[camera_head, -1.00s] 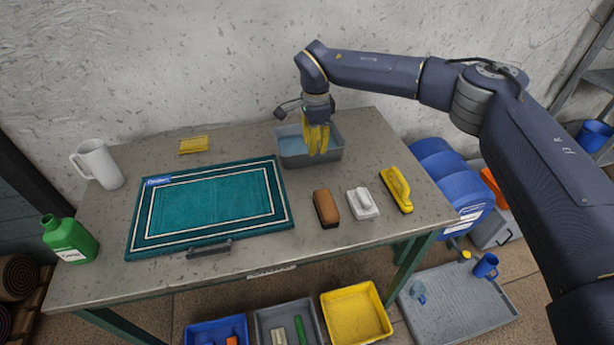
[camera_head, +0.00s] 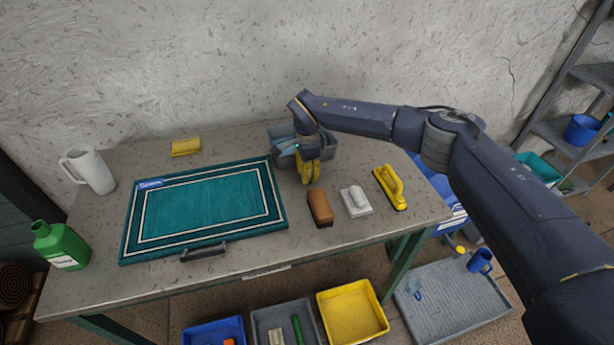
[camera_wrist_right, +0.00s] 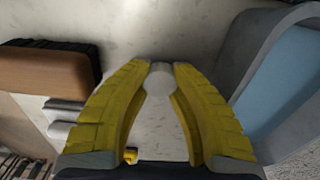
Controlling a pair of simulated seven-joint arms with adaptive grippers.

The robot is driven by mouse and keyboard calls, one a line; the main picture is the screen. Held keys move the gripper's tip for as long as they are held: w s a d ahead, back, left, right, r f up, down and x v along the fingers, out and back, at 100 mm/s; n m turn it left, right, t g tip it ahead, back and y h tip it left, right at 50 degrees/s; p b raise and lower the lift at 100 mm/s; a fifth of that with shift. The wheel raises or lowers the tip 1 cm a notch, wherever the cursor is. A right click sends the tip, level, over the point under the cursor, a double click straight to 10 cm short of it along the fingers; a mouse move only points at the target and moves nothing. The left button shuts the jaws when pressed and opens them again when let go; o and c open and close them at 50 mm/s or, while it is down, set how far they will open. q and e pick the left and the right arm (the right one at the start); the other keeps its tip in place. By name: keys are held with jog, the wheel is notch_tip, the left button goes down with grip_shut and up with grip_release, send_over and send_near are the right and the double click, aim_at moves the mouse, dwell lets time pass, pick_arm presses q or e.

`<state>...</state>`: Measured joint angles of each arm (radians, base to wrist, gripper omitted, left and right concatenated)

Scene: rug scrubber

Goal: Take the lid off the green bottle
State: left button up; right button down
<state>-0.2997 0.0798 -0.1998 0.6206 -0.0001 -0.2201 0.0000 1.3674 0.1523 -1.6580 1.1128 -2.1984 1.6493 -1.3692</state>
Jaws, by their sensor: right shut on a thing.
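The green bottle (camera_head: 62,247) stands upright at the table's left front corner, with a pale label. No separate lid can be made out on its green neck. My right gripper (camera_head: 311,182) has yellow fingers pointing down, just in front of the grey tub and far to the right of the bottle. In the right wrist view, the fingertips (camera_wrist_right: 160,72) are closed on a small pale round thing (camera_wrist_right: 159,84). I cannot tell whether it is the bottle's lid. My left gripper is not in view.
The teal rug (camera_head: 205,207) covers the middle of the table (camera_head: 100,285). The grey tub (camera_head: 330,143) holds blue liquid. Near the right gripper are a brown brush (camera_head: 320,208), a white brush (camera_head: 355,201) and a yellow scrubber (camera_head: 391,187). A white mug (camera_head: 92,171) stands at the left.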

jog(key=shift+f, duration=0.65)
jog(key=shift+f, duration=0.1)
jog(key=c, duration=1.3)
grip_release()
